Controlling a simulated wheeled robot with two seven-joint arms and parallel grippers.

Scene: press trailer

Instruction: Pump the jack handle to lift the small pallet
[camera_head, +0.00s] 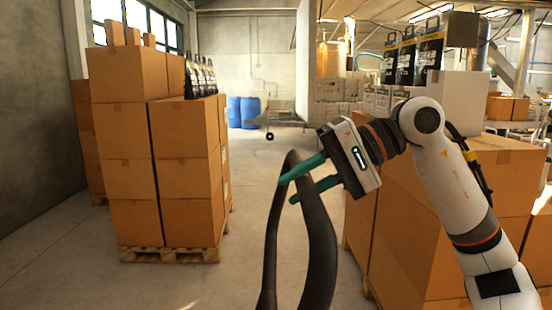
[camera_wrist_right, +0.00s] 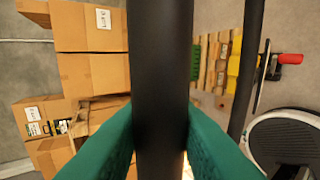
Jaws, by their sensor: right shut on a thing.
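The jack handle (camera_head: 319,250) is a black curved loop rising from the bottom middle of the head view. My right gripper (camera_head: 289,190), with teal fingers, is at the upper part of this loop. In the right wrist view the handle's thick black bar (camera_wrist_right: 160,50) runs between the two fingers, and the gripper is shut on it. The other black bar (camera_wrist_right: 246,70) of the loop shows to the right. Wooden slats (camera_wrist_right: 215,70) with yellow and green pieces show below; I cannot tell whether they are the small pallet. My left gripper is not in view.
Stacked cartons (camera_head: 135,180) stand on a wooden pallet (camera_head: 170,254) at the left. More cartons (camera_head: 420,230) stand close at the right, behind my right arm. Blue barrels (camera_head: 243,111) stand far back. The floor (camera_head: 245,200) between the stacks is clear. A red-ended lever (camera_wrist_right: 288,59) shows in the wrist view.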

